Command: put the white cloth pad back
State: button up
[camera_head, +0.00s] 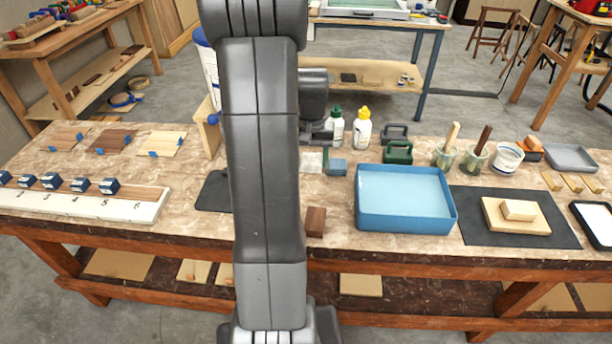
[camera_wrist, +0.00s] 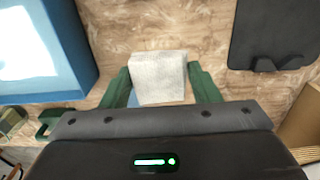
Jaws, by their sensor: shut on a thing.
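The white cloth pad (camera_wrist: 158,76) shows in the wrist view as a pale, textured block between the two green fingers of my gripper (camera_wrist: 159,82). The fingers are shut on its left and right sides. The marbled tabletop shows beyond the pad; I cannot tell the height of the gap, if any. A blue-grey patch shows at the pad's near edge, partly hidden by it. In the head view my arm covers much of the middle, and the fingertips cannot be made out. A pale square (camera_head: 313,161) lies just right of the arm, beside a small blue block (camera_head: 337,167).
A blue tray (camera_head: 405,224) is right of the arm; it also shows in the wrist view (camera_wrist: 84,40). A dark mat (camera_head: 213,193) lies left. Some bare tabletop lies between.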

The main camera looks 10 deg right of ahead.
notch_tip(320, 180, down, 10)
jog(key=shift+w+r+p, duration=0.1)
jog(key=shift+p, duration=0.3)
jog(key=shift+f, duration=0.25)
jog(key=o, duration=0.9)
jog(key=shift+r, duration=0.1)
notch_tip(320, 180, up, 12)
jog(key=shift+r, duration=0.15)
send_over(310, 194)
jog(key=shift+w+d+f, duration=0.1)
jog(key=shift+f, duration=4.85)
